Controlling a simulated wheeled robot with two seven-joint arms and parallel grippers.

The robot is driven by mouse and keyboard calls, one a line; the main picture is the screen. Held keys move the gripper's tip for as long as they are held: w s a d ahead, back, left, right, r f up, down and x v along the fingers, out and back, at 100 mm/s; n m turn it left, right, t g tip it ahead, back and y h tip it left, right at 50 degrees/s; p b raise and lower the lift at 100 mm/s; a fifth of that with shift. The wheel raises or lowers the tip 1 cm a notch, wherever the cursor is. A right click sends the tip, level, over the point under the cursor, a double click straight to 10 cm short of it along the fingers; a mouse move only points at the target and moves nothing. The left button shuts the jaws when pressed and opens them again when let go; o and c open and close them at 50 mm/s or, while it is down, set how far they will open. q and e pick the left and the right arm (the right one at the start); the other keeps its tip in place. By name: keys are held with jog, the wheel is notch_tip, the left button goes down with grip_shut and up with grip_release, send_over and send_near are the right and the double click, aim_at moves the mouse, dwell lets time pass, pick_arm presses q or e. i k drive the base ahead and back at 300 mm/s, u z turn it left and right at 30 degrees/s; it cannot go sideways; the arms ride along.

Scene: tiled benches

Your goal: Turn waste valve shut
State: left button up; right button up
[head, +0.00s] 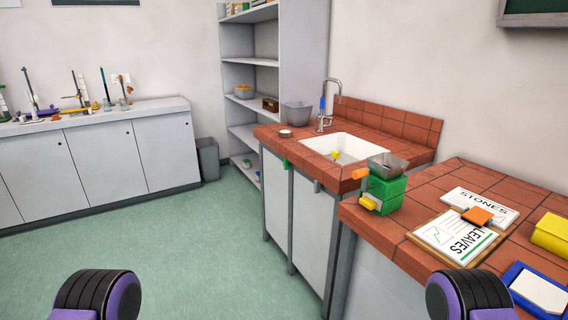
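I cannot tell for certain which part is the waste valve. A white sink (345,146) is set in the red-tiled bench, with a small yellow piece (335,155) inside it. A tall tap (325,108) with a blue part stands behind the sink. An orange piece (360,173) sticks out at the bench's front corner, beside a green box (386,193) with a grey hopper (387,165) on top and a yellow piece (368,204) low on its front. A small green piece (286,164) shows at the cabinet front. Only purple and black parts of my arms show; neither gripper is in view.
The near tiled bench holds a STONES sheet (480,206), a LEAVES clipboard (455,238), a yellow box (552,233) and a blue tray (520,272). A grey bin (207,158) stands by the open shelves (255,50). The green floor (190,240) in front is clear.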

aim_at(286, 163)
jog(key=u, duration=1)
jog(key=i, duration=2.2)
jog(key=z, duration=1.6)
